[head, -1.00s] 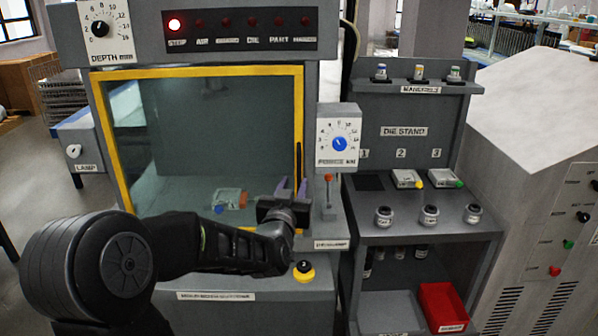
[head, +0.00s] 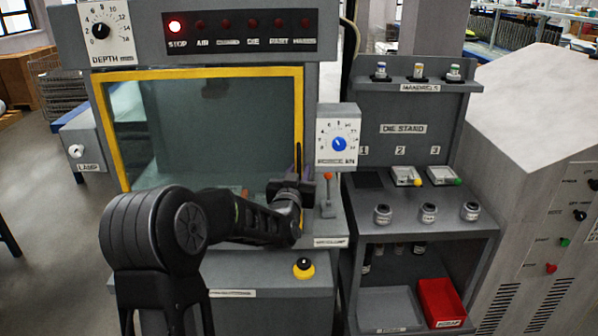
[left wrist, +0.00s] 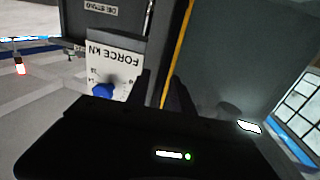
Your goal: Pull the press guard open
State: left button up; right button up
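The press guard is a clear panel in a yellow frame (head: 200,73). It stands across the front of the press, and its frame spans the opening. My left gripper (head: 300,172) is at the lower right part of the guard, by its right edge. In the left wrist view my two dark fingers (left wrist: 161,90) stand apart, with the yellow frame edge (left wrist: 178,50) beyond and between them. The guard's dark handle is mostly hidden by the gripper, and I cannot tell whether the fingers touch it. My right gripper is not in view.
The force dial (head: 339,142) and a red-topped lever (head: 328,190) stand close right of the gripper. A yellow and black button (head: 303,268) is below. The die stand (head: 425,228) with dies and a red bin (head: 440,302) is at right. Floor at left is clear.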

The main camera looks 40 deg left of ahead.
pick_arm(q)
grip_shut()
dwell(1.2)
